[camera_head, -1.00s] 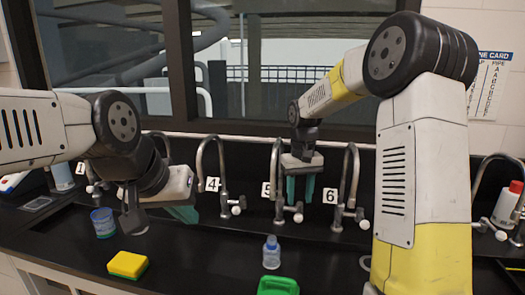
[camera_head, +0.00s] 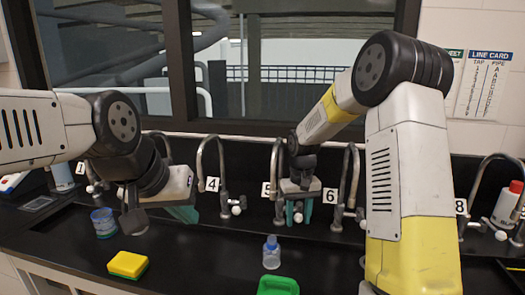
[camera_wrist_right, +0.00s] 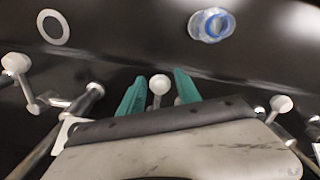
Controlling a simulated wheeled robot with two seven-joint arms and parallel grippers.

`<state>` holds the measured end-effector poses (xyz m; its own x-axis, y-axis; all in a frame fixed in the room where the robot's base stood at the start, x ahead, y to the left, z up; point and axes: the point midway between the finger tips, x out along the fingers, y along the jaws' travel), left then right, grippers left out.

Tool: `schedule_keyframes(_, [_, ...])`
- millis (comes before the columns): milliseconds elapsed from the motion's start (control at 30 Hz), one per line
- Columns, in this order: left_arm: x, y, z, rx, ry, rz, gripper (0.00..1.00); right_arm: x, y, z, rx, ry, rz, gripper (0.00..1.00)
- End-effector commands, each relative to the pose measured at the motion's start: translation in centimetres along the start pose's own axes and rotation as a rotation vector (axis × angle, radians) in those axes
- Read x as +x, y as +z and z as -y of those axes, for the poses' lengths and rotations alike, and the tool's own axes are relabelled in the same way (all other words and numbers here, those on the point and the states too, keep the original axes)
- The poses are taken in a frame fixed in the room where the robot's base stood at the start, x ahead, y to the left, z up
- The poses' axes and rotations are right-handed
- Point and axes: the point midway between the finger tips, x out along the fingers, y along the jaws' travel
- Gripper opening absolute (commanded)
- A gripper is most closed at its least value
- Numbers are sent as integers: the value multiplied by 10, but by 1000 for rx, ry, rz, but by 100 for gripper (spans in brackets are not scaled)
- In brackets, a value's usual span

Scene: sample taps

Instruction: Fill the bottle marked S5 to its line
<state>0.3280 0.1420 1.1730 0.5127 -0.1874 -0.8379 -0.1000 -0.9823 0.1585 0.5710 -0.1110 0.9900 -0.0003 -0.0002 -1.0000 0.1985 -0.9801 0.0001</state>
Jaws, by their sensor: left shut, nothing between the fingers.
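A small clear bottle with a blue cap or collar (camera_head: 271,253) stands upright on the black counter in front of tap 5; its mark and fill line are too small to read. It also shows in the right wrist view (camera_wrist_right: 212,24). The tap marked 5 (camera_head: 276,170) stands behind it. My right gripper (camera_head: 298,214) is low beside this tap, its teal fingers apart. In the right wrist view, a pale round tap knob (camera_wrist_right: 160,84) appears between the open fingers (camera_wrist_right: 159,80); contact cannot be told. My left gripper (camera_head: 187,213) is shut and empty, above the counter at left.
Taps 4 (camera_head: 222,175) and 6 (camera_head: 345,190) flank tap 5. A green object (camera_head: 278,286) lies in front of the bottle. A yellow sponge (camera_head: 127,264) and a blue cup (camera_head: 103,222) are at left. A red-capped bottle (camera_head: 507,205) stands far right; a line card (camera_head: 487,85) hangs above.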

Motion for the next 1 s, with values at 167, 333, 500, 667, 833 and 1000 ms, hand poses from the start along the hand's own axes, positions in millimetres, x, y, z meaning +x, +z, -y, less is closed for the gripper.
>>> schedule_keyframes(167, [0, 0, 0, 0, 0, 0, 0, 0, 0, -7, 3, 0, 0, 40])
schedule_keyframes(333, [0, 0, 0, 0, 0, 0, 0, -1, 2, -22, 4, 0, -1, 40])
schedule_keyframes(500, [0, 0, 0, 0, 0, 0, 0, -1, 3, -37, 3, 0, -1, 40])
schedule_keyframes(667, [0, 0, 0, 0, 0, 0, 0, -1, 4, -43, 1, 0, -1, 40])
schedule_keyframes(833, [0, 0, 0, 0, 0, 0, 0, 0, 4, -43, 0, 0, -1, 40])
schedule_keyframes(1000, [0, 0, 0, 0, 0, 0, 0, 0, 4, -43, 0, 0, 0, 40])
